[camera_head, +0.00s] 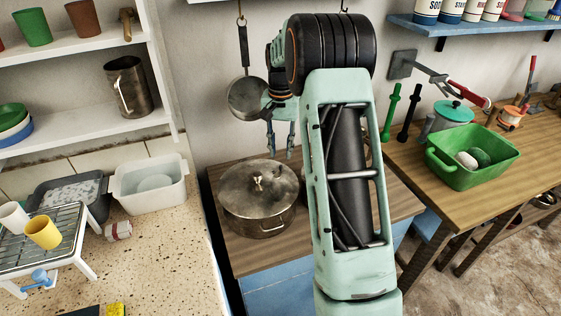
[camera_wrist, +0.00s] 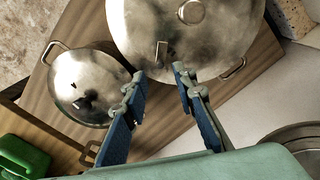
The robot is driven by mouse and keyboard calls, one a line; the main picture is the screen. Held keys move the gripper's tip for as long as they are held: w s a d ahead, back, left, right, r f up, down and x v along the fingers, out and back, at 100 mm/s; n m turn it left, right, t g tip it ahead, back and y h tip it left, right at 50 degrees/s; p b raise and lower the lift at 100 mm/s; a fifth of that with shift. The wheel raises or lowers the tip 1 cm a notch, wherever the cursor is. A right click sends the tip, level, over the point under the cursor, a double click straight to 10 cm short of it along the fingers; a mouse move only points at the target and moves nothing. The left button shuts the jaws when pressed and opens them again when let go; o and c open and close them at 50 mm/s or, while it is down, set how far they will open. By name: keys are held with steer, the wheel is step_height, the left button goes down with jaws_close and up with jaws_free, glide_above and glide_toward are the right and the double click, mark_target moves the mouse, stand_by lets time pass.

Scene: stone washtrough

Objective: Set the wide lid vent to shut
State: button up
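The wide lid (camera_head: 246,184) covers a large metal pot on the wooden counter in the head view. It also fills the top of the wrist view (camera_wrist: 225,45), with a round knob (camera_wrist: 191,12) and a small upright vent tab (camera_wrist: 163,50) near its edge. I cannot tell whether the vent is open or shut. My gripper (camera_head: 280,143) hangs above the pot. In the wrist view my gripper (camera_wrist: 159,80) is open and empty, its blue fingers apart, with the vent tab just beyond the gap between the fingertips.
A smaller lidded pot (camera_wrist: 80,95) stands beside the large one, mostly hidden behind my arm in the head view. A pan (camera_head: 246,98) hangs on the wall. A green basin (camera_head: 480,177) is on the right table; a white tub (camera_head: 150,188) is on the left counter.

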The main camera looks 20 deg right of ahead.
mark_target(280, 166)
step_height(280, 166, down, 6)
steer(key=shift+r, duration=0.15)
steer(key=shift+c, duration=0.5)
jaws_close()
